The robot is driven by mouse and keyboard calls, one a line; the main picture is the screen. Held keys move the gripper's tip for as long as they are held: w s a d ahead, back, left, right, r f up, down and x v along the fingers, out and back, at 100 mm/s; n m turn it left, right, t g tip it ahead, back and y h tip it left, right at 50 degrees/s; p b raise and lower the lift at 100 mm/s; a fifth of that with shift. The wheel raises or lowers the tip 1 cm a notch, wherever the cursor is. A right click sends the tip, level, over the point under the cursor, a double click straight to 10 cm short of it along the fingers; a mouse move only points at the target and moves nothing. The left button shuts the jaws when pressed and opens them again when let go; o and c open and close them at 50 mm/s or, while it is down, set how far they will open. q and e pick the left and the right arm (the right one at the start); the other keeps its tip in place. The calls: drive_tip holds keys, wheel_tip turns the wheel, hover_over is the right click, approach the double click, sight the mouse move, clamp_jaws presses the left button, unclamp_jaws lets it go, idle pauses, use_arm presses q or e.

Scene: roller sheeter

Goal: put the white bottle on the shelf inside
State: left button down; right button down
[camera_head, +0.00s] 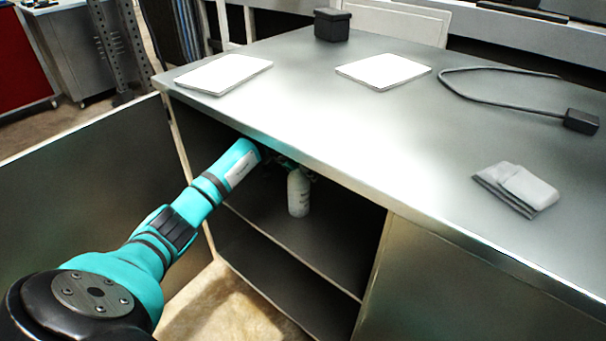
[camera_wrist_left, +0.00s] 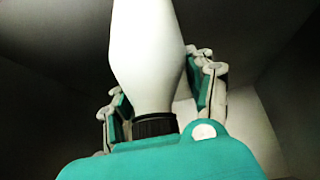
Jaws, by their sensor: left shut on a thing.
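The white bottle (camera_head: 299,194) is upright inside the open cabinet, at the shelf (camera_head: 290,232). I cannot tell whether its base touches the shelf. My left arm reaches in under the cabinet's top edge, and its gripper (camera_head: 290,165) is partly hidden in the shade there. In the left wrist view the bottle (camera_wrist_left: 147,50) fills the upper middle, with its dark ribbed cap or neck near the palm. The left gripper's fingers (camera_wrist_left: 155,95) stand on both sides of it and are shut on it. My right gripper is not in view.
The metal tabletop (camera_head: 300,95) overhangs the cabinet opening. On it are two white flat pads (camera_head: 383,71), a black box (camera_head: 332,24), a cable with a black block (camera_head: 581,121) and a grey folded item (camera_head: 517,188). The open door (camera_head: 90,190) stands at left.

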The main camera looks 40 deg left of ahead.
use_arm(q)
drive_tip(key=shift+r, duration=0.15)
drive_tip(key=shift+c, duration=2.3)
unclamp_jaws()
drive_tip(key=shift+f, duration=0.2)
